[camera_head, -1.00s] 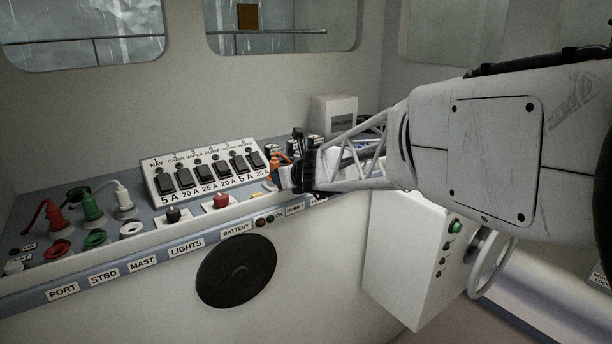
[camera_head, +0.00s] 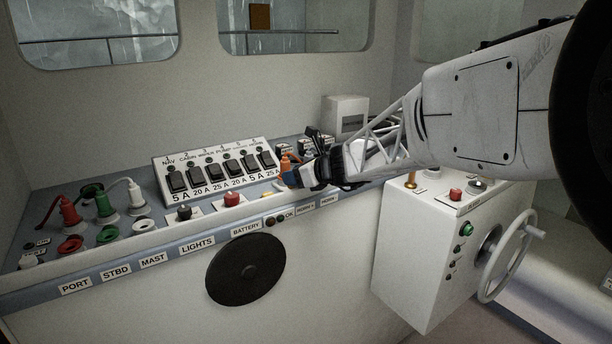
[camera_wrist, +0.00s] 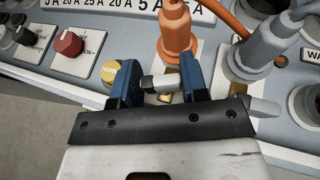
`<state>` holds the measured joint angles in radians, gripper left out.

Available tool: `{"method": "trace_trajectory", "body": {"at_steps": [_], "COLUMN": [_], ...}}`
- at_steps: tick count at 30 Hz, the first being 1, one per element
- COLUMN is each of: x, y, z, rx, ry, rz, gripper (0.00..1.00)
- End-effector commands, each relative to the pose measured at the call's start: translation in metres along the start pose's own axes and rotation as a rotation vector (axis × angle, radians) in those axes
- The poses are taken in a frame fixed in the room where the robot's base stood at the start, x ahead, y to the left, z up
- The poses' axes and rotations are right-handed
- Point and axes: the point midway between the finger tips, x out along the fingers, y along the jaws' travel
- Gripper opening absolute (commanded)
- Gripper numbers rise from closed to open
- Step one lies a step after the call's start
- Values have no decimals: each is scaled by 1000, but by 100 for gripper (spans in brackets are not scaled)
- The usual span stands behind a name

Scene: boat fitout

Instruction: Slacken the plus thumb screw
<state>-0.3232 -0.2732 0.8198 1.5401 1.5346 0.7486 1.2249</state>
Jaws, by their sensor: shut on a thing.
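A small pale grey thumb screw (camera_wrist: 158,82) lies sideways between the blue fingers of my gripper (camera_wrist: 160,80) in the wrist view. My gripper is shut on it. The screw sits just in front of an orange cable plug (camera_wrist: 175,32), above a brass-coloured piece. I take it as the plus thumb screw; no plus mark is readable. A similar pale screw (camera_wrist: 263,107) shows at the right, by a grey plug (camera_wrist: 256,46). In the head view my gripper (camera_head: 290,178) is at the console beside the orange plug (camera_head: 286,165); its fingers hide the screw there.
A yellow horn button (camera_wrist: 112,72) is close left of the fingers. A red knob (camera_wrist: 69,43) lies farther left. The switch panel (camera_head: 215,170) stands behind left. A white box with a handwheel (camera_head: 507,258) stands at the right.

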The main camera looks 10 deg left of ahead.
Motion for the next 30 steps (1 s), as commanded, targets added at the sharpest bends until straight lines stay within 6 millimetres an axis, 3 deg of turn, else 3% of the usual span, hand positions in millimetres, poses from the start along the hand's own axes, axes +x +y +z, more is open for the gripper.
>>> {"method": "trace_trajectory", "body": {"at_steps": [14,15,19,30], "x": [-1,-1,-1,-3], "y": [0,0,0,0], "z": [1,1,1,0], "rx": [-19,-19,-18,-18], "ry": [-1,-1,-1,-1], "rz": [43,43,43,42], "gripper": [17,46,66,66]}}
